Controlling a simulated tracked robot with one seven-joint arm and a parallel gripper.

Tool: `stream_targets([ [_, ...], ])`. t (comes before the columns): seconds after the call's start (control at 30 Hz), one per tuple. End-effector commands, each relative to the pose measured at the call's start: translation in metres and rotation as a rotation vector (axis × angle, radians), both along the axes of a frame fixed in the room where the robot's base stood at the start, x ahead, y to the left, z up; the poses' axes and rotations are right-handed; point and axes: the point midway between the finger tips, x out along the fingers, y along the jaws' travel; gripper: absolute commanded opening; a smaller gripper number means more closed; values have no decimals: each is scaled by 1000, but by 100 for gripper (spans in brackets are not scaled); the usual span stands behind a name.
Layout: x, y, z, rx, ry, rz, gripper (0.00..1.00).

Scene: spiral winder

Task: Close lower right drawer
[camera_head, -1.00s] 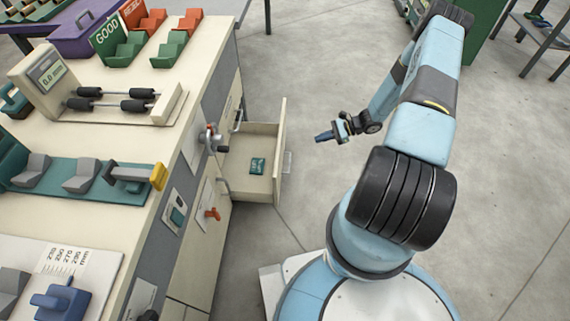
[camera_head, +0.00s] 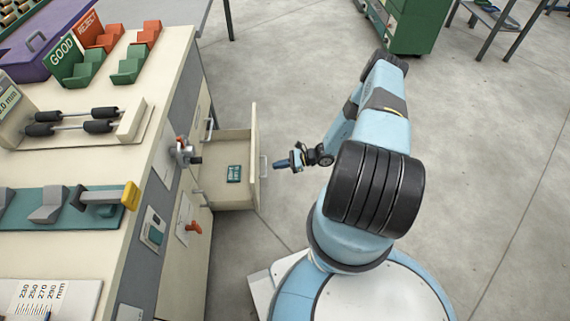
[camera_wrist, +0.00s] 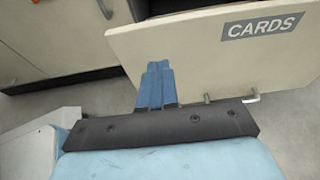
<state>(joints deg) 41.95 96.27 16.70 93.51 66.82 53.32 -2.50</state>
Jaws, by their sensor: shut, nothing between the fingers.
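The open drawer (camera_head: 233,205) sticks out from the right side of the cream cabinet, with a small dark green item (camera_head: 234,173) lying inside. Its front panel (camera_head: 255,155) faces right toward me and carries a handle. In the wrist view the drawer front (camera_wrist: 215,60) bears a grey "CARDS" label (camera_wrist: 264,25), and part of a metal handle shows at its lower edge. My gripper (camera_head: 282,164) is shut and empty, with its blue fingers pointing at the drawer front from a short distance to the right. In the wrist view the gripper fingertips (camera_wrist: 158,68) overlap the panel; I cannot tell whether they touch it.
The cabinet side carries a crank (camera_head: 184,152) and an orange knob (camera_head: 194,227) near the drawer. The worktop holds a roller gauge (camera_head: 85,122), green and orange trays, and a yellow-handled tool (camera_head: 130,195). A green cabinet (camera_head: 405,25) stands at the back.

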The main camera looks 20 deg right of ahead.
Motion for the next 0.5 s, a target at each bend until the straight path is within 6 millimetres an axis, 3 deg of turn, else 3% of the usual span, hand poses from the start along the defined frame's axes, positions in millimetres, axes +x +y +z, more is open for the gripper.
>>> stream_targets([
  [0.3, 16, 50, -12, 2, 0, 2, 0],
  [0.5, 22, 69, -12, 0, 0, 1, 0],
])
